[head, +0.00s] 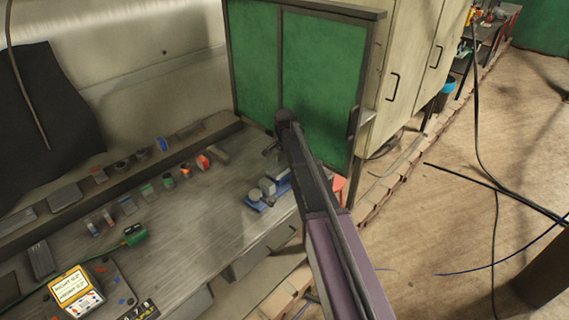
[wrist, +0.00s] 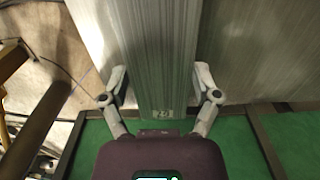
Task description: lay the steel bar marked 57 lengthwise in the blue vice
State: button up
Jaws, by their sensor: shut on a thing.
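In the wrist view my gripper (wrist: 160,74) has one finger on each side of a long grey-green steel bar (wrist: 160,45) and is shut on it. The bar runs from near my palm to the top edge of the picture. A small pale mark (wrist: 163,112) shows on its near end, too small to read surely. In the head view the blue vice (head: 257,202) stands on the workbench near its right end, with grey jaw blocks on top. My arm reaches up just right of the vice. My gripper and the bar cannot be made out clearly there.
A green-panelled cabinet (head: 252,60) stands close behind my arm. The grey workbench (head: 190,210) carries small parts in rows, a green item (head: 135,235) and a yellow-and-white box (head: 76,292). A red stool (head: 338,185) is by the bench's right end. Open floor lies to the right.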

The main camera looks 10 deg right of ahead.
jog(key=shift+f+b, duration=0.75)
jog(key=shift+f, duration=0.15)
jog(key=shift+f, duration=0.15)
dwell(0.4)
jog(key=o, duration=1.1)
jog(key=shift+o, duration=0.2)
